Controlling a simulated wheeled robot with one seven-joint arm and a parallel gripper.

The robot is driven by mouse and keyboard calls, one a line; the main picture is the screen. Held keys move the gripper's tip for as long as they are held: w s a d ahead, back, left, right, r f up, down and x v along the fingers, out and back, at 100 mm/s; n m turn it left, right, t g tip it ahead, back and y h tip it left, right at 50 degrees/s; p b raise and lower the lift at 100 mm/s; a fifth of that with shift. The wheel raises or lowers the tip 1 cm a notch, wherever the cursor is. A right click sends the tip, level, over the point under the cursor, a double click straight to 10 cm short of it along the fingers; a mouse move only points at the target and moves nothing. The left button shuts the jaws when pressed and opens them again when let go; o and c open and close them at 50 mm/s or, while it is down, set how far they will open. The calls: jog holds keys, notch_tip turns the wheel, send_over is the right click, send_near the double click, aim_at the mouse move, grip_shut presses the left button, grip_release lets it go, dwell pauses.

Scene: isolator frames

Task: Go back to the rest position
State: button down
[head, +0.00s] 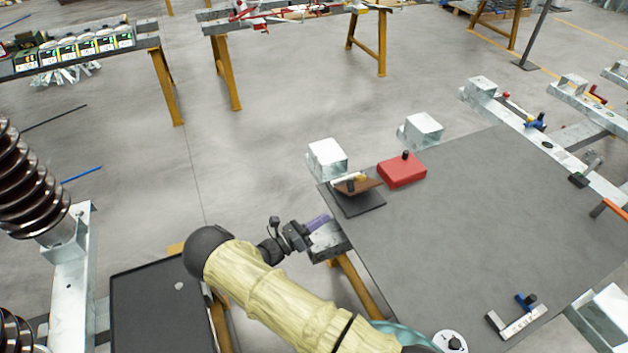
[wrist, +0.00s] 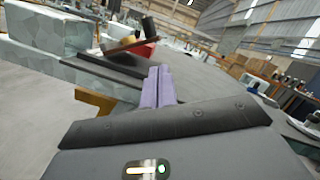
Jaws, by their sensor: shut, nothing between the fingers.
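My gripper (head: 318,223) is at the left edge of the grey table (head: 440,230) in the head view, at the end of my yellow-sleeved arm. In the wrist view its purple fingers (wrist: 158,87) are together with nothing between them. They point towards the table's near corner. I cannot tell the exact gap between fingers and table edge.
A dark plate with a brown piece (head: 358,186) and a red block (head: 402,170) lie near the table's far left corner. Metal blocks (head: 327,158) stand beside it. Ribbed insulators (head: 30,190) and a black tray (head: 160,310) are at left.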

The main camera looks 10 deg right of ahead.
jog(key=s+d+r+m+g+y+p, duration=0.2)
jog(key=s+d+r+m+g+y, duration=0.6)
jog(key=m+g, duration=0.4)
jog(key=s+a+r+m+t+y+p, duration=0.1)
jog(key=s+r+m+t+y, duration=0.2)
jog(key=s+r+m+y, duration=0.2)
jog(key=s+a+r+m+t+y, duration=0.1)
jog(key=s+r+m+t+y, duration=0.2)
jog(key=r+m, duration=0.8)
jog(key=s+m+y, duration=0.1)
jog(key=s+y, duration=0.1)
jog(key=s, duration=0.1)
jog(key=shift+a+r+y+p, duration=0.15)
jog(key=shift+a+y+p, duration=0.15)
jog(key=shift+a+p, duration=0.1)
